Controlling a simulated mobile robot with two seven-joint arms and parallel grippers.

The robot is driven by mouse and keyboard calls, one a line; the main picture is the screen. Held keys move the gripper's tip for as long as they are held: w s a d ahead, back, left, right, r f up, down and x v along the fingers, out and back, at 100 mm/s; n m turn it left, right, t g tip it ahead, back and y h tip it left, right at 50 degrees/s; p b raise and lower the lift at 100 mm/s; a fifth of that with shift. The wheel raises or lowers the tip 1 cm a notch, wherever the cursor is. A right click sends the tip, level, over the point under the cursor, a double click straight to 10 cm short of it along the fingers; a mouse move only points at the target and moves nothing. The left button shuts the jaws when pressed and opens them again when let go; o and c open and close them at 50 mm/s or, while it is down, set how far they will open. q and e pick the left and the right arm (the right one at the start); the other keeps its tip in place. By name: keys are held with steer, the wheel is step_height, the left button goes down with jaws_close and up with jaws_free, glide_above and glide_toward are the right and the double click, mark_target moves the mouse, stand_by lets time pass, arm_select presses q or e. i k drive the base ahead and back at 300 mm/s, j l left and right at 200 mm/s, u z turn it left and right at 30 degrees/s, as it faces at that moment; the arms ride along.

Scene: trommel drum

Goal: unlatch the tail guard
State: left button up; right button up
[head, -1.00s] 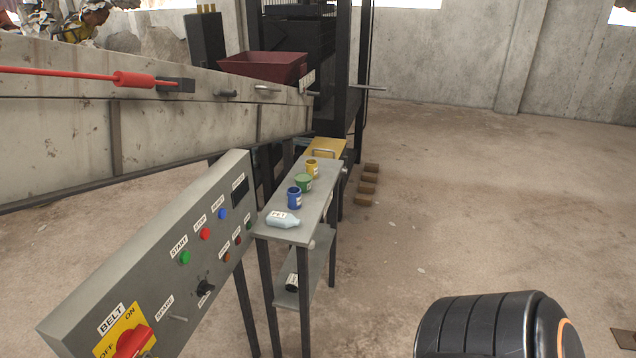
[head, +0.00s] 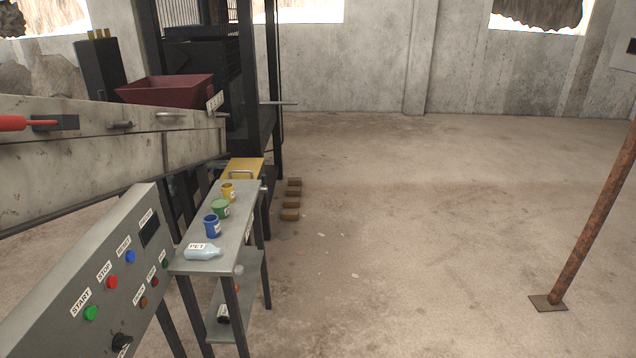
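I cannot tell for certain which part is the tail guard. A yellow panel (head: 243,166) with a grey bar handle is at the far end of the grey bench, below the end of the conveyor. Its latch cannot be made out. The conveyor's side wall (head: 80,155) comes in from the left, with small metal pins or handles (head: 170,114) near its top edge. Neither of my grippers is in view.
The grey control panel (head: 60,285) with coloured buttons fills the lower left. The grey bench (head: 232,245) holds a PET bottle (head: 202,252) and several coloured cups. A rusty post (head: 597,215) stands at the right.

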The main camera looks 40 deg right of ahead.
mark_target(264, 189)
steer(key=z, duration=0.9)
steer(key=i+l+z, duration=0.25)
steer(key=i, duration=0.3)
steer(key=i+z, duration=0.3)
steer(key=i, duration=1.6)
steer(key=i+u, duration=0.15)
steer(key=i, duration=0.25)
steer(key=i+l+u, duration=0.15)
steer(key=i, duration=0.3)
steer(key=i+l+u, duration=0.1)
steer(key=i, duration=0.3)
steer(key=i+l+u, duration=0.15)
steer(key=i+u, duration=0.25)
steer(key=i+l+u, duration=0.2)
steer(key=u, duration=0.25)
steer(key=i+l+u, duration=0.2)
steer(key=l+u, duration=0.2)
steer(key=i+l+u, duration=0.2)
steer(key=l+u, duration=0.25)
steer(key=i+l+u, duration=0.1)
steer(key=l+u, duration=0.7)
steer(key=i+l, duration=0.05)
